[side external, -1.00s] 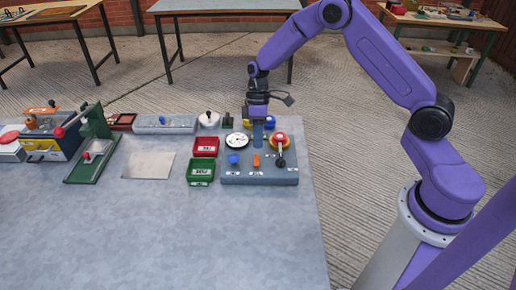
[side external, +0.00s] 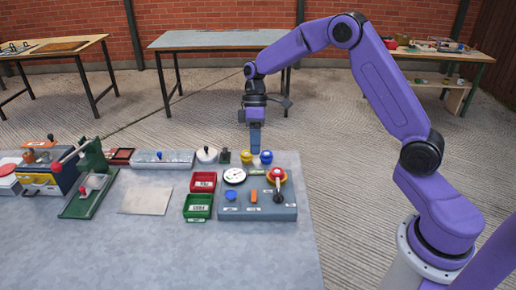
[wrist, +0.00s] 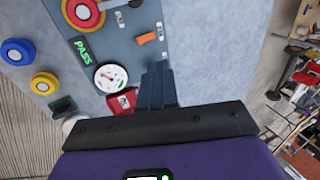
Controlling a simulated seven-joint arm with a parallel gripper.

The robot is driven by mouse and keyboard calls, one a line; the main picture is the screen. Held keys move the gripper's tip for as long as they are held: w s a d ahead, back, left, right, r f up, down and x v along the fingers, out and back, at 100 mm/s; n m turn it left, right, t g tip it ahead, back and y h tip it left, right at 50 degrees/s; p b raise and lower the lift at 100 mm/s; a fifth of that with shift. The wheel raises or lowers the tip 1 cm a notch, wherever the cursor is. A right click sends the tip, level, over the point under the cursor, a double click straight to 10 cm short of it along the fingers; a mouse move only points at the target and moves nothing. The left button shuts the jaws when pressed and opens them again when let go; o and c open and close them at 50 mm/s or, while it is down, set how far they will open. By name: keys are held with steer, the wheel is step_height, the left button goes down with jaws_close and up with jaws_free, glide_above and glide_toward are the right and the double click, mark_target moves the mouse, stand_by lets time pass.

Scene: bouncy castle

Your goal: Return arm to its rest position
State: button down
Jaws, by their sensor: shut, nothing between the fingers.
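My gripper (side external: 255,148) hangs above the back of the grey-blue control panel (side external: 228,212), pointing down. Its fingers are shut with nothing between them. In the wrist view the shut fingers (wrist: 157,84) point over the panel (wrist: 130,50), near the white dial gauge (wrist: 111,78). A yellow knob (side external: 246,156) and a blue knob (side external: 266,156) stand behind the panel.
A red bin (side external: 202,182) and a green bin (side external: 198,206) sit left of the panel. A green lever press (side external: 90,180) and a metal plate (side external: 146,200) are farther left on the table (side external: 150,250). The air around my gripper is clear.

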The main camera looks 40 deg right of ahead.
steer(key=s+a+r+n+t+h, duration=0.1)
steer(key=s+a+r, duration=0.2)
steer(key=s, duration=0.6)
steer(key=s+a+r+n+h, duration=0.1)
steer(key=s+a+r+h, duration=0.15)
steer(key=s, duration=0.55)
steer(key=s+d+n+t, duration=0.1)
steer(key=s+d, duration=0.3)
steer(key=s, duration=1.1)
steer(key=shift+s+r+n+t+y, duration=0.35)
steer(key=shift+r+t, duration=0.1)
steer(key=shift+t, duration=0.25)
